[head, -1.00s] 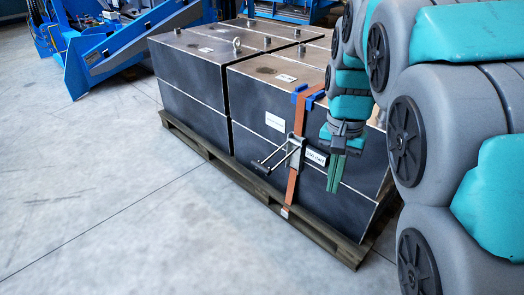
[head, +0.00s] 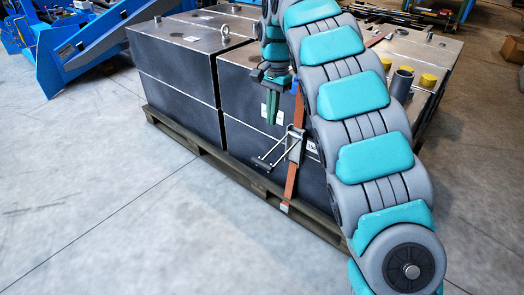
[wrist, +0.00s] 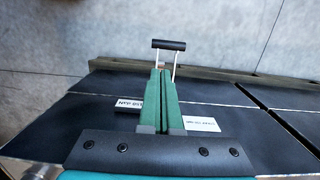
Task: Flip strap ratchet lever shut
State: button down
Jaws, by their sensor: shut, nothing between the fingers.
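An orange strap (head: 290,185) runs down the front face of a dark box (head: 240,150) on a pallet. The ratchet (head: 295,145) sits on the strap, and its lever sticks out from the face, ending in a black crossbar (head: 264,167). In the wrist view the crossbar (wrist: 169,45) and its two pale side arms show just beyond my fingertips. My gripper (head: 273,122) has green fingers pressed together and empty. It points down, above and slightly left of the ratchet. In the wrist view the fingers (wrist: 161,72) partly overlap the lever's arms; I cannot tell whether they touch.
The wooden pallet (head: 200,147) carries several dark boxes with metal tops. White labels (wrist: 201,124) are on the front face. A blue machine (head: 80,55) stands at the back left. Yellow-capped parts (head: 428,80) are on the right. The floor in front is clear.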

jog(key=shift+w+a+f, duration=0.25)
jog(key=shift+w+a, duration=0.45)
jog(key=shift+a, duration=0.05)
jog(key=shift+f, duration=0.15)
jog(key=f, duration=0.9)
jog(key=s+f, duration=0.1)
jog(key=f, duration=0.3)
jog(key=shift+a+f, duration=0.35)
jog(key=shift+b, duration=0.3)
